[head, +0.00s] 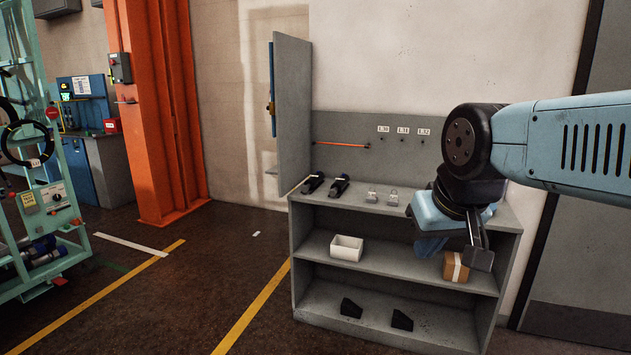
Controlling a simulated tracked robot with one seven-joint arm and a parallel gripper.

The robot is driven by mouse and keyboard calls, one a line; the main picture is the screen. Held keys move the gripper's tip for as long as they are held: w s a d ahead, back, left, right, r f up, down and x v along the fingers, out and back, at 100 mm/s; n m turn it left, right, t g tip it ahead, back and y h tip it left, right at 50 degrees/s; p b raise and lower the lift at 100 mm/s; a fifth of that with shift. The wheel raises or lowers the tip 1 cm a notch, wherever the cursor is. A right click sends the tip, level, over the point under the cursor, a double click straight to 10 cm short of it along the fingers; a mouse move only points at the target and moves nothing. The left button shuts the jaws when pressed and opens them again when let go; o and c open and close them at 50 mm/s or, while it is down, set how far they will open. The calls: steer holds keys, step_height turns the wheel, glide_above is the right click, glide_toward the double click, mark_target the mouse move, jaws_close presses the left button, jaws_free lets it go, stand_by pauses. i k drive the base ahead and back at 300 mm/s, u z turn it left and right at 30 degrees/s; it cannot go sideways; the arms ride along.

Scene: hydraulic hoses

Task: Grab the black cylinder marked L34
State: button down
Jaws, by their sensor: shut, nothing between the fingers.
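Two dark cylinder-like items lie on the top shelf of a grey unit, a left one (312,184) and a right one (339,187). No L34 marking can be read on either. Dark blue and black cylindrical parts (40,252) also sit low on the teal frame at the left, with no readable mark. My gripper (480,257) is shut and empty. It points down at the right front of the grey unit, well right of the two dark items, and overlaps the cardboard box in the picture.
The grey shelf unit (398,246) holds small clear pieces (372,197), a white bin (347,247), a cardboard box (455,267) and black wedges (350,308). Its tall side panel (293,110) stands at the left. An orange column (155,110) and teal frame (60,200) stand further left. Floor between is clear.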

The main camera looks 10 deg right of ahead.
mark_target(314, 179)
steer(key=i, duration=0.75)
steer(key=u, duration=0.15)
steer(key=k, duration=0.35)
steer(key=z, duration=0.6)
steer(key=i, duration=1.2)
steer(key=u, duration=0.55)
steer(key=i, duration=0.85)
steer(key=u, duration=0.25)
